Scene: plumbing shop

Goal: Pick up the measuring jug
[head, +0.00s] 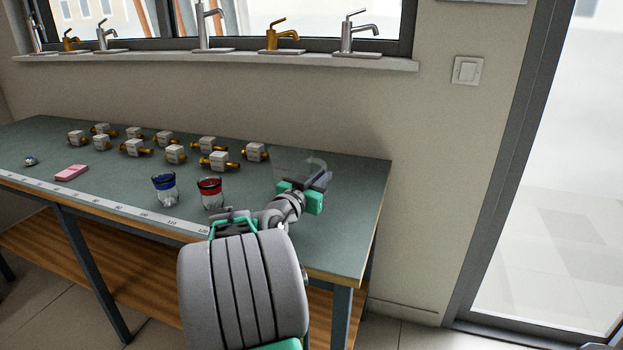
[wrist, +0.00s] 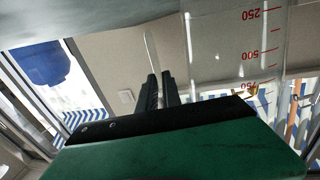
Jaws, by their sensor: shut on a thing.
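The measuring jug (head: 293,164) is clear and faint in the head view, at the right end of the workbench (head: 352,215). In the wrist view the jug (wrist: 222,42) fills the upper right, with red marks 250, 500 and 750. The jug looks upright. I cannot tell whether its base touches the bench.
Several brass-ended valves (head: 175,154) stand farther back. A pink block (head: 71,172) and a measuring strip (head: 110,206) lie at left. Taps (head: 280,38) line the sill above.

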